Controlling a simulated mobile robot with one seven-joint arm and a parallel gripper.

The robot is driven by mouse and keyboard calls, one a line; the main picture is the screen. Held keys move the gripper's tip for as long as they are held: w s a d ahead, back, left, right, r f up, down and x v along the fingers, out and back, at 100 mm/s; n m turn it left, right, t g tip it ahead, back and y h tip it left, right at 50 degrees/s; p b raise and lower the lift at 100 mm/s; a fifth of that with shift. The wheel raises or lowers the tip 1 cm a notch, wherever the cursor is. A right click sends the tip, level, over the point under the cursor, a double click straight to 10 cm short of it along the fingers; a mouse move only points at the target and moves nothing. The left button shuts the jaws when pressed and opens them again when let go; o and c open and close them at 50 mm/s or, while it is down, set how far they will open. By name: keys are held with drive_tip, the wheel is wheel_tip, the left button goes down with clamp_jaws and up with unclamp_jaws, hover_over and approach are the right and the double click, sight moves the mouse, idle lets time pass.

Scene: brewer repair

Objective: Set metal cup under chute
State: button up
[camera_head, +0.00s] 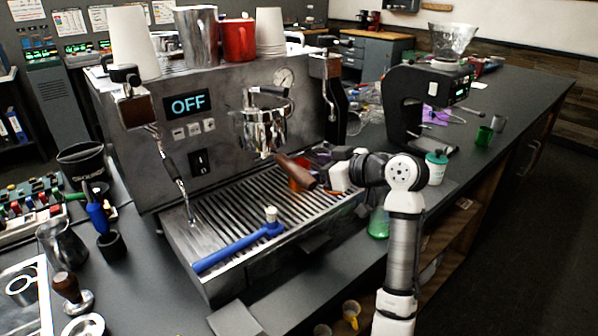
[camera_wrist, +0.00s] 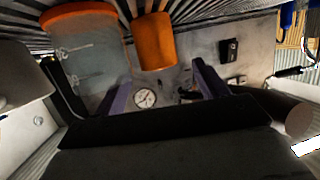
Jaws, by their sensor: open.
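A tall metal cup (camera_head: 198,38) stands on top of the espresso machine, left of a red mug (camera_head: 238,40). A metal pitcher (camera_head: 55,243) stands on the counter at the left. The black grinder (camera_head: 420,108) stands at the right; its chute is too small to make out. My gripper (camera_head: 328,172) is low over the right end of the drip tray, beside the brown handle (camera_head: 297,172). In the wrist view my gripper (camera_wrist: 164,88) is open and empty. Beyond it are an orange cylinder (camera_wrist: 156,42) and a larger grey vessel with an orange end (camera_wrist: 85,45).
The espresso machine (camera_head: 225,170) reads OFF. A blue-handled tool (camera_head: 238,248) lies across its drip tray (camera_head: 190,240). A white cup with a green lid (camera_head: 436,167) and green cups (camera_head: 484,136) stand near the grinder. The right counter (camera_head: 530,90) has free room.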

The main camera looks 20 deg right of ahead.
drive_tip(key=shift+x, duration=1.4)
drive_tip(key=shift+d, duration=0.1)
drive_tip(key=c, duration=1.2)
drive_tip(key=shift+r, duration=0.1)
